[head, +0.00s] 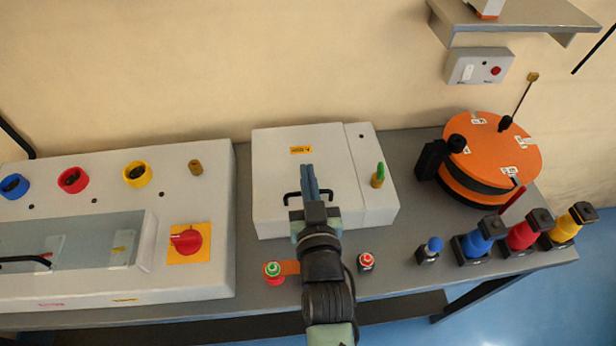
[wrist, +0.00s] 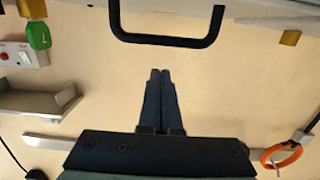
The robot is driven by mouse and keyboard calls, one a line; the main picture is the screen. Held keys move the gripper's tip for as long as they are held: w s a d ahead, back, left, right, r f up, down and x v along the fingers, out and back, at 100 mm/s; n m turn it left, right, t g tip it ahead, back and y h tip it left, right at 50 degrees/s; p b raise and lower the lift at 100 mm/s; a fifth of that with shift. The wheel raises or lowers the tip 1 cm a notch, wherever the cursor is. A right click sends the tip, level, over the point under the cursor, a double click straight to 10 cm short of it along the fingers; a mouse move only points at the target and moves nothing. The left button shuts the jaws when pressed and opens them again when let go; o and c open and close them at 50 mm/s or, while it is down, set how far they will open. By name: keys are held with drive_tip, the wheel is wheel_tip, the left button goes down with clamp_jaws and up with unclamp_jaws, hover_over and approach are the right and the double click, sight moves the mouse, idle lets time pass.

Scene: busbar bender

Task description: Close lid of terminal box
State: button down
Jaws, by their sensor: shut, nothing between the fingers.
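The terminal box (head: 380,210) is a light grey box in the middle of the bench in the head view. Its lid (head: 275,172) carries an orange label and looks flat on the box; I cannot tell whether a gap is left under it. The lid's black handle (head: 287,197) is partly hidden by my gripper (head: 307,168), which reaches over the lid. In the wrist view the handle (wrist: 165,41) shows at the top, apart from the fingertips of my gripper (wrist: 160,72). The fingers are together and empty, pointing toward the wall.
A green plug (head: 380,170) stands on the box's right part. A large grey panel (head: 190,270) with a red switch stands close at left. An orange drum (head: 495,150) and coloured connectors (head: 480,235) are at right. Small push buttons (head: 366,260) sit in front.

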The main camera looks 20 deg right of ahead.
drive_tip(key=f+b+v, duration=0.1)
drive_tip(key=v, duration=0.8)
drive_tip(key=shift+s+f, duration=0.2)
drive_tip(key=shift+f, duration=0.15)
